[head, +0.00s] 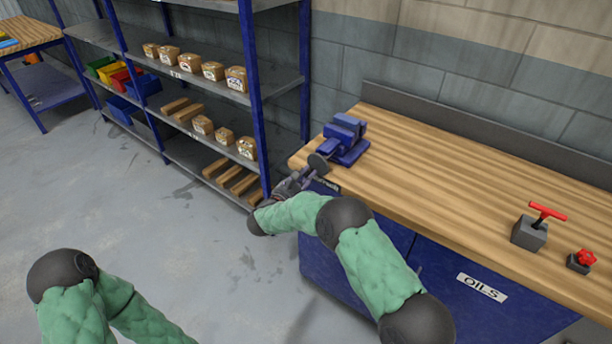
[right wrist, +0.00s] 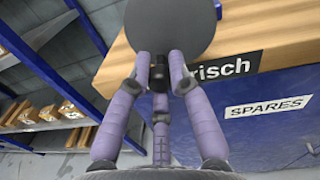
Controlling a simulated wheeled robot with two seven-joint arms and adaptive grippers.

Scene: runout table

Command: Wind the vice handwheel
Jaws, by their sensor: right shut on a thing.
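The blue vice (head: 343,140) stands on the left end of the wooden bench top. Its grey disc-shaped handwheel (head: 318,162) faces out over the bench's left front corner. In the right wrist view the handwheel (right wrist: 172,28) fills the top middle. My right gripper (head: 303,176) is at the handwheel. In the right wrist view its purple fingers (right wrist: 159,75) are shut around a small black handle (right wrist: 158,70) at the lower edge of the disc. The fingers hide part of the handle. My left arm shows at the lower left of the head view, but its gripper is out of frame.
The wooden bench (head: 450,165) has blue cabinet doors below, one marked OILS. A grey block with a red T-handle (head: 546,212) and a red knob (head: 586,257) stand at its right. Blue-framed shelving (head: 255,100) with boxes is left of the vice. The bench middle is clear.

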